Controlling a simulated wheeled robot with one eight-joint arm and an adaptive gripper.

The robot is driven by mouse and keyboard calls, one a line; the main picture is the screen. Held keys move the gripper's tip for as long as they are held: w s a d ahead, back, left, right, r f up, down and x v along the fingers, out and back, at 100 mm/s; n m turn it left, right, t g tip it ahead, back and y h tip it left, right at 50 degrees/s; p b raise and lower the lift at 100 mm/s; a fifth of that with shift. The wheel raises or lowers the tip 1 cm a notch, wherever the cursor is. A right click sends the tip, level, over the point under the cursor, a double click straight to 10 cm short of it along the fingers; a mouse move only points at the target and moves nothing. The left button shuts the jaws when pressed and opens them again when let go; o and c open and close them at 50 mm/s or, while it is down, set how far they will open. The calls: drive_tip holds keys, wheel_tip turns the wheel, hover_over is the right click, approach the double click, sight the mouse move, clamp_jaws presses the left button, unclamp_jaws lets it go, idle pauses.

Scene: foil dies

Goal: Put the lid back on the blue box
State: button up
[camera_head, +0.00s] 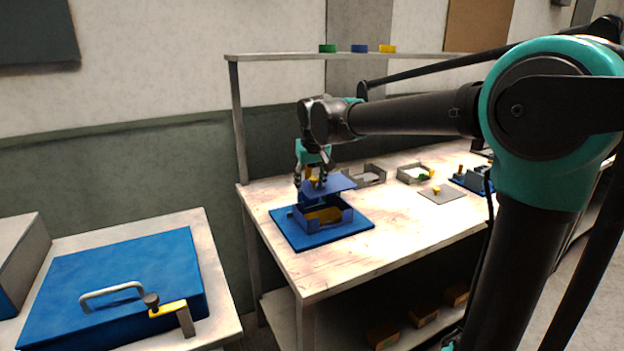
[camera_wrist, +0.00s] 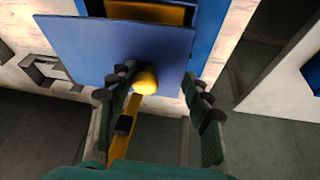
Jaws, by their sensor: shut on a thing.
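The blue lid (camera_head: 335,184) is a flat plate with a yellow knob (camera_wrist: 146,79). My gripper (camera_head: 311,181) is shut on the lid by this knob and holds it above the open blue box (camera_head: 345,218). In the wrist view the knob lies against the left finger, and the right finger looks apart from it. The lid (camera_wrist: 88,45) covers part of the box in that view. The box stands on a blue mat (camera_head: 290,234), with an orange-yellow content (camera_head: 322,215) visible inside. A gap shows between lid and box in the head view.
Grey trays (camera_head: 370,175) and a grey plate with a yellow knob (camera_head: 437,191) stand farther right on the pale table (camera_head: 350,262). A shelf (camera_head: 290,56) with small coloured items runs behind. A large blue case (camera_head: 120,270) is on a separate left table.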

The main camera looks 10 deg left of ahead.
drive_tip(key=shift+s+a+f, duration=0.1)
drive_tip(key=shift+a+f, duration=0.1)
drive_tip(key=shift+a, duration=0.2)
drive_tip(key=shift+f, duration=3)
drive_tip(key=shift+f, duration=0.2)
drive_tip(key=o, duration=1.1)
drive_tip(key=shift+o, duration=0.5)
drive_tip(key=o, duration=0.4)
drive_tip(key=shift+r, duration=3.5)
